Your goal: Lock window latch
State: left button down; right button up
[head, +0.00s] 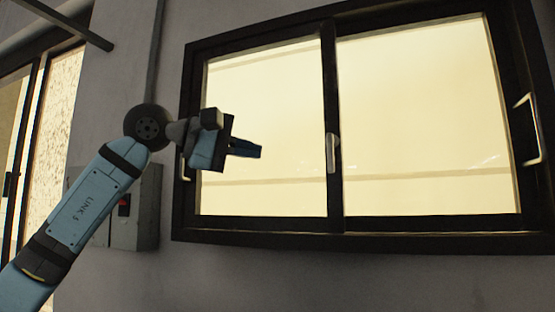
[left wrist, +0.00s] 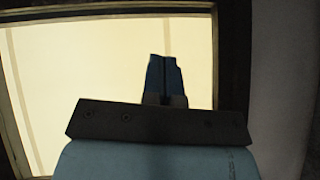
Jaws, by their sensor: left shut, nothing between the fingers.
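A dark-framed sliding window (head: 330,232) fills the right part of the head view. Its pale latch (head: 332,153) is upright on the middle post between the two panes. My left gripper (head: 258,151) is in front of the left pane, to the left of the latch and apart from it, pointing right. Its blue fingers are shut with nothing between them; they also show together in the left wrist view (left wrist: 164,75), against the bright pane and the dark frame (left wrist: 235,60). The latch does not show in the left wrist view. My right gripper is not in view.
A pale handle (head: 533,128) is on the window's right side, and another (head: 183,165) is on the left side, partly behind my arm. A grey wall box (head: 145,208) with a red switch (head: 124,204) stands below my left wrist. The space between gripper and latch looks clear.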

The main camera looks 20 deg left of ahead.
pick_arm(q)
jog(key=v, duration=0.2)
jog(key=shift+s+a+f, duration=0.15)
jog(key=shift+a+f, duration=0.05)
jog(key=shift+a, duration=0.25)
jog(key=shift+d, duration=0.1)
